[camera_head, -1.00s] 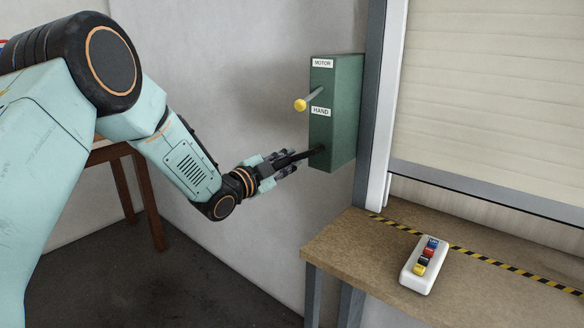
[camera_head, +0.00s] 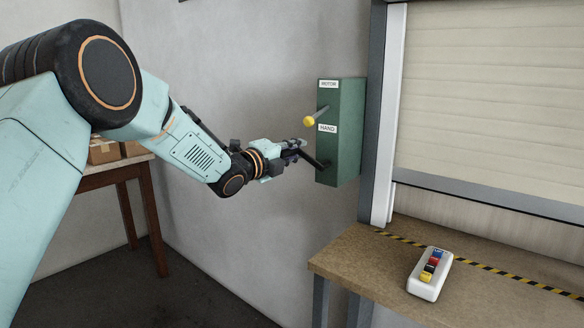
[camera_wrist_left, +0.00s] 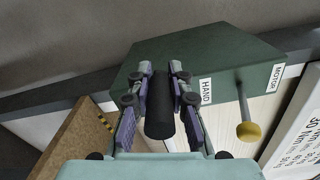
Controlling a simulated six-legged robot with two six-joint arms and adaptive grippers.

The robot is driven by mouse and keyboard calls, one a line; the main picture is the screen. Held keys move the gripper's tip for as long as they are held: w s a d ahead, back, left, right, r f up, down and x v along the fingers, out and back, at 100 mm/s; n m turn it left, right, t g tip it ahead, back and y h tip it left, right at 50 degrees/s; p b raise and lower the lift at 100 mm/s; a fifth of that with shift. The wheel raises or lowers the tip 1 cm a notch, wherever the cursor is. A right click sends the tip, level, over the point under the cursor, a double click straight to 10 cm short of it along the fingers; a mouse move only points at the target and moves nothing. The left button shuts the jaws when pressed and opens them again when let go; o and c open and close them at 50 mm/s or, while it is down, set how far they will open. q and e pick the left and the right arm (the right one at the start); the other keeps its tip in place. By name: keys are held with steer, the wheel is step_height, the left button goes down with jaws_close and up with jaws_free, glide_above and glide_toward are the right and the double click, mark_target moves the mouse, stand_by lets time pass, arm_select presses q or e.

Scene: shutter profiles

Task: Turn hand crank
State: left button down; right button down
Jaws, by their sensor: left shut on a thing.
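The green crank box (camera_head: 346,130) is fixed to the wall beside the roller shutter. It carries MOTOR and HAND labels and a lever with a yellow knob (camera_head: 309,120), which stands near the HAND label. The black hand crank (camera_head: 313,161) comes out of the lower part of the box's face. My left gripper (camera_head: 299,149) is at the crank's outer end. In the left wrist view the dark crank grip (camera_wrist_left: 160,106) lies between the two fingers, and the gripper is shut on it. The yellow knob (camera_wrist_left: 248,132) hangs to the right there. My right gripper is not in view.
A wooden bench (camera_head: 352,262) with a striped edge stands below the shutter (camera_head: 490,100). A white control box (camera_head: 429,275) with coloured buttons lies on it. A brown table (camera_head: 112,176) with cardboard boxes (camera_head: 103,151) stands at the left.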

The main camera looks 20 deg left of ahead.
arm_select(q)
steer(key=d+r+m+b, duration=0.1)
steer(key=m+b, duration=0.2)
steer(key=s+d+r+m+b, duration=0.1)
steer(key=m+b, duration=0.2)
steer(key=b, duration=0.1)
steer(key=d+r+m+b, duration=0.1)
steer(key=m+b, duration=0.1)
steer(key=b, duration=0.1)
steer(key=shift+s+d+r+m+b, duration=0.2)
steer(key=shift+d+r+m+b, duration=0.15)
steer(key=shift+d+m+b, duration=0.05)
steer(key=shift+s+d+r+m+b, duration=0.15)
steer(key=shift+d+m+b, duration=0.2)
steer(key=shift+m+b, duration=0.3)
steer(key=shift+s+d+r+m+b, duration=0.15)
steer(key=shift+d+m+b, duration=0.2)
steer(key=shift+m+b, duration=0.3)
steer(key=shift+w, duration=0.1)
steer(key=c, duration=1.2)
jaws_free()
steer(key=v, duration=0.7)
steer(key=shift+s, duration=0.25)
